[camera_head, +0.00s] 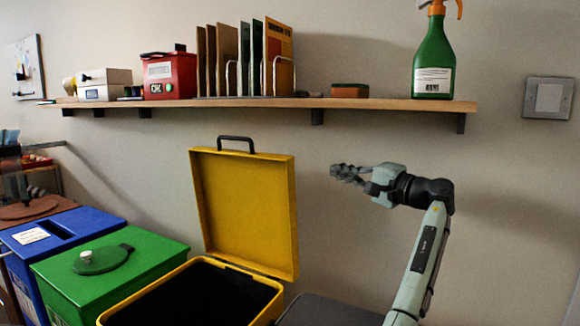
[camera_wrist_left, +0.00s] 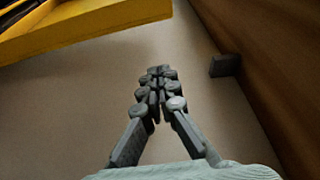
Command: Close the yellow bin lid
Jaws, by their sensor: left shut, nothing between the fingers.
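The yellow bin (camera_head: 190,267) stands open at the bottom, its dark inside showing. Its yellow lid (camera_head: 245,205) stands upright at the back, with a dark handle (camera_head: 236,140) on its top edge. My left gripper (camera_head: 338,173) is to the right of the lid at about its upper part, with a visible gap in the picture. Its fingers are shut and empty. In the left wrist view the closed fingertips (camera_wrist_left: 158,72) point past the lid (camera_wrist_left: 95,28), which fills the upper left corner. My right gripper is not in view.
A green bin (camera_head: 140,262) and a blue bin (camera_head: 75,223) stand left of the yellow one. A wall shelf (camera_head: 270,103) with folders, a red box and a spray bottle (camera_head: 433,60) runs above. Bare wall lies around my left gripper.

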